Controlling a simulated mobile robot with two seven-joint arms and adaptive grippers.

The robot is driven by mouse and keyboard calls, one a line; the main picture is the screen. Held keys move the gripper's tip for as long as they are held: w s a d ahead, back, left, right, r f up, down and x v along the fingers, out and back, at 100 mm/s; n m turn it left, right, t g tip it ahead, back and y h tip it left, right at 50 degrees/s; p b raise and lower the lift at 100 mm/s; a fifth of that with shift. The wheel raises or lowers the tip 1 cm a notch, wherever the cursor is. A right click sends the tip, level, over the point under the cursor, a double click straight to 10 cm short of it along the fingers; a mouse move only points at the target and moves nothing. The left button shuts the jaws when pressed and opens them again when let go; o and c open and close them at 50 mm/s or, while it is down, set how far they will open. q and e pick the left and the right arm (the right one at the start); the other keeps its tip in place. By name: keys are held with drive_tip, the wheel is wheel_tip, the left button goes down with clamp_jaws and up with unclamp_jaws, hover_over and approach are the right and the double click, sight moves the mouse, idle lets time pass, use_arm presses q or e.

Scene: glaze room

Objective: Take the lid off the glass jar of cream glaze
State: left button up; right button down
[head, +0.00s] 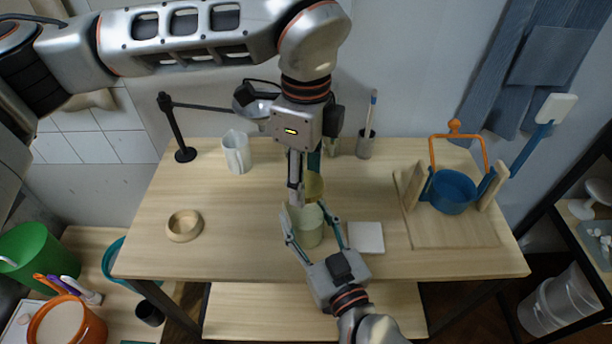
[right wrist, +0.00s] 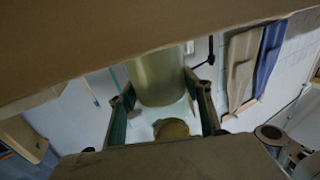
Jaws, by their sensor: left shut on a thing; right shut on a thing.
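The glass jar of cream glaze (head: 308,232) stands near the front middle of the table. My right gripper (head: 307,222) is shut around its sides from the front. In the right wrist view the pale jar (right wrist: 158,78) shows between the two fingers (right wrist: 162,115). My left gripper (head: 305,184) reaches down from above and is shut on the yellowish lid (head: 315,187). The lid shows just behind and above the jar's top in the head view. Whether its edge touches the jar is hard to tell. The left fingers partly hide it.
A white square tile (head: 366,238) lies just right of the jar. A wooden ring bowl (head: 184,226) and a white pitcher (head: 236,152) stand left. A blue pot (head: 452,192) in a wooden stand is at right. The table (head: 240,252) is clear at front left.

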sight(306, 183)
use_arm(q)
drive_tip(key=shift+r, duration=2.05)
use_arm(e)
drive_tip(key=c, duration=0.9)
unclamp_jaws()
